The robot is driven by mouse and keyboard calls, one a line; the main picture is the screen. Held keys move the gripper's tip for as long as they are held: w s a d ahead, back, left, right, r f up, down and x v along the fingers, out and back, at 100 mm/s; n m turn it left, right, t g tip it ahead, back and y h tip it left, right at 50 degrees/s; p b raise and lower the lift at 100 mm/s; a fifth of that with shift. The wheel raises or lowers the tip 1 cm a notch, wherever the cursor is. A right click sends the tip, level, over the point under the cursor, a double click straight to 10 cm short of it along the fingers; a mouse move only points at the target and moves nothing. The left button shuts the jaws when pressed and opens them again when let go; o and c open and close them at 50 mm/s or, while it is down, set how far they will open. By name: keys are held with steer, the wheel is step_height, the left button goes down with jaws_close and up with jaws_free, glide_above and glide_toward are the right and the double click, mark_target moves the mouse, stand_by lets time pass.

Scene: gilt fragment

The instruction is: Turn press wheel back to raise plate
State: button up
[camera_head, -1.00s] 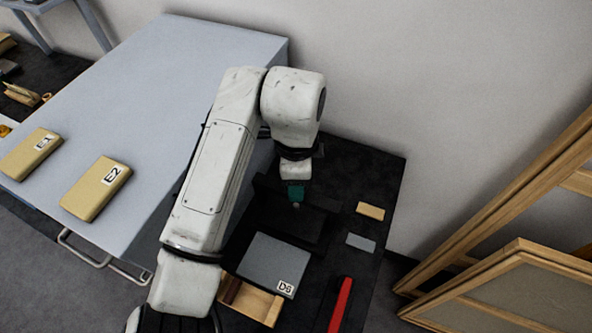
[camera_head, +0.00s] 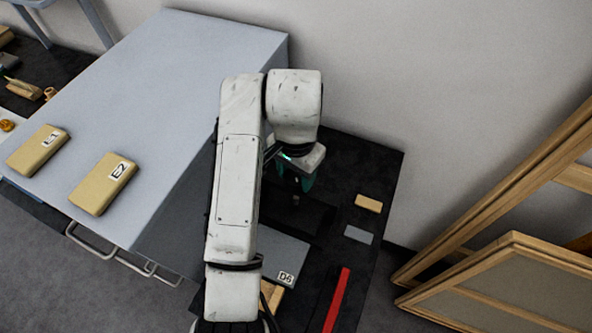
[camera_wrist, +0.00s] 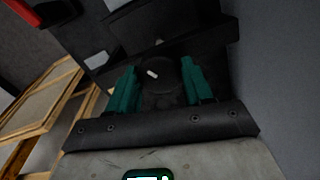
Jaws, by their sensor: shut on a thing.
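The press (camera_head: 297,222) is a black frame on the dark bench, partly hidden behind my arm in the head view. Its wheel (camera_wrist: 168,82) is a dark disc with a white mark near its rim in the wrist view. My gripper (camera_wrist: 160,70) has its green fingers on either side of the wheel, shut on it. In the head view my gripper (camera_head: 298,180) points down over the press, and the wheel is hidden. The press's plate cannot be made out clearly.
A grey panel marked D6 (camera_head: 275,253) lies in front of the press. Yellow blocks sit on the grey cabinet (camera_head: 200,60) at left. Wooden frames (camera_head: 510,265) lean at right.

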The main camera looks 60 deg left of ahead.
steer(key=n, duration=0.5)
steer(key=shift+r+n, duration=0.1)
steer(key=shift+n, duration=0.2)
steer(key=n, duration=0.5)
steer(key=shift+a, duration=0.1)
steer(key=n, duration=0.5)
steer(key=shift+n, duration=2.6)
steer(key=o, duration=1)
steer(key=shift+o, duration=0.2)
